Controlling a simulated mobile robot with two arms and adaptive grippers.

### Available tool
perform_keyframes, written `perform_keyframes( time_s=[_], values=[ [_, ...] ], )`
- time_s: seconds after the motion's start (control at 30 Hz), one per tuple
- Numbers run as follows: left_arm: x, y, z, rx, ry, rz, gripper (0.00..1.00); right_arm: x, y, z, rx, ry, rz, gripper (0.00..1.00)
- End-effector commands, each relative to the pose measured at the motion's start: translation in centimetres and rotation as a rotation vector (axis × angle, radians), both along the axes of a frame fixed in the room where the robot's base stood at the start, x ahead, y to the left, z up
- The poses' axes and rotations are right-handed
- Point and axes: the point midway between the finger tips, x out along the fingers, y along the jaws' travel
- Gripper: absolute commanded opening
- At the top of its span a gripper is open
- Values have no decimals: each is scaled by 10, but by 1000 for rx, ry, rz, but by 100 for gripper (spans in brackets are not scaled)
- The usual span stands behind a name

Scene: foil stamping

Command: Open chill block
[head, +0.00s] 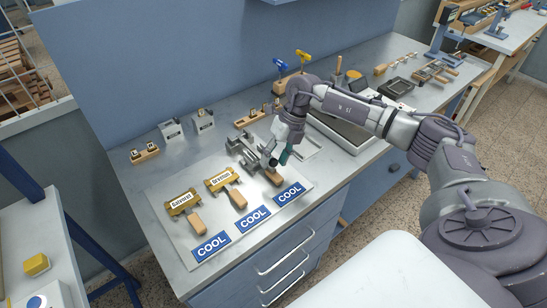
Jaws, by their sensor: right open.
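A pale mat (165,238) lies on the bench with three blue COOL labels (253,219) along its front edge. Two yellow, labelled tools with wooden handles, a left one (183,203) and a middle one (220,180), lie on it. A grey metal block (241,147) stands at the mat's back right; I cannot tell for certain whether it is the chill block or whether it is open. My right gripper (277,160) is open beside this block, above a wooden handle (273,177), and partly hides both. I cannot tell whether it touches either. My left gripper is out of view.
Two small grey boxes (203,121) and a wooden holder (145,155) stand behind the mat. A dark tray (345,132) lies right of my gripper, under my forearm.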

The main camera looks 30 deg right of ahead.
Motion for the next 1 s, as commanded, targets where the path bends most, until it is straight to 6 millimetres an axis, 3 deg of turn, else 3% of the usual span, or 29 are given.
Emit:
perform_keyframes(
  time_s=[0.43,0.77,1.0],
  values=[
    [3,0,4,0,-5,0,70,0,5,-12,0,-1,0,54],
    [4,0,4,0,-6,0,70,0,5,-12,1,-1,0,0],
    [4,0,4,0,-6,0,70,1,6,-11,2,-1,1,0]
  ],
)
